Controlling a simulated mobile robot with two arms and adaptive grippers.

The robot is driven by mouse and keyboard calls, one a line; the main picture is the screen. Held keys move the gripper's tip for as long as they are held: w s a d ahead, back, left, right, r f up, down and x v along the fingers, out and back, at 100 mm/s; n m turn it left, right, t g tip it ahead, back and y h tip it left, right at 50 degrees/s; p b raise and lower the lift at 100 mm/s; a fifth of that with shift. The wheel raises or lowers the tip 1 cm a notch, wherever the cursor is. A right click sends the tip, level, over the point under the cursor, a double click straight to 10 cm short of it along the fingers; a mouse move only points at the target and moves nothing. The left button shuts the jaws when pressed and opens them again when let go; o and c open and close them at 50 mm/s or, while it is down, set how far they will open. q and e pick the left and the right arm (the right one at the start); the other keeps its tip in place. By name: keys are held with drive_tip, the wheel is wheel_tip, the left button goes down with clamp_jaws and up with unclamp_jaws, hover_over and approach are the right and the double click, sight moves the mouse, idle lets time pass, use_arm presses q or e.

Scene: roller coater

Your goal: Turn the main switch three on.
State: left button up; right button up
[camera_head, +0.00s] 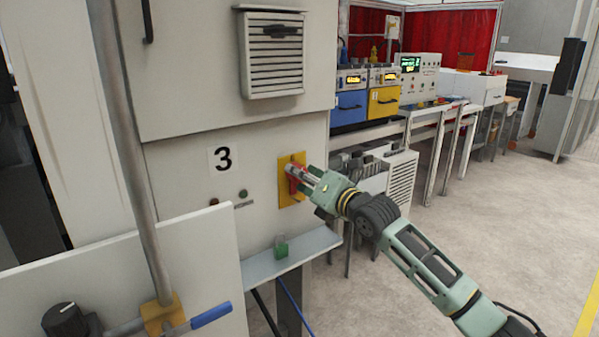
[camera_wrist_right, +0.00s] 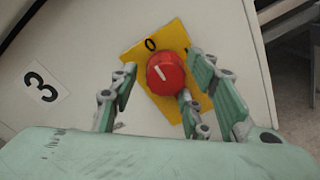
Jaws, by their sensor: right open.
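The main switch three is a red rotary knob (camera_wrist_right: 167,74) on a yellow plate (camera_wrist_right: 133,57), mounted on the white cabinet front beside a "3" label (camera_head: 224,158). The yellow plate also shows in the head view (camera_head: 285,160). In the right wrist view, a white mark on the knob points up and left, near the "0" printed on the plate. My right gripper (camera_head: 299,178) is at the knob. In the wrist view its open fingers (camera_wrist_right: 165,90) lie on both sides of the knob; I cannot tell whether they touch it. My left gripper is not in view.
A small shelf (camera_head: 295,252) with a green padlock-like object (camera_head: 281,246) juts out below the switch. A white panel with a black knob (camera_head: 65,320) and a blue-handled lever (camera_head: 210,314) stands at the lower left. Floor at the right is clear.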

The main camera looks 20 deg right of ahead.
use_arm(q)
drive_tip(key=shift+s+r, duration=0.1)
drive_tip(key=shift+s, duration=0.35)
use_arm(e)
drive_tip(key=shift+w+a, duration=0.15)
drive_tip(key=shift+w, duration=0.35)
drive_tip(key=c, duration=1)
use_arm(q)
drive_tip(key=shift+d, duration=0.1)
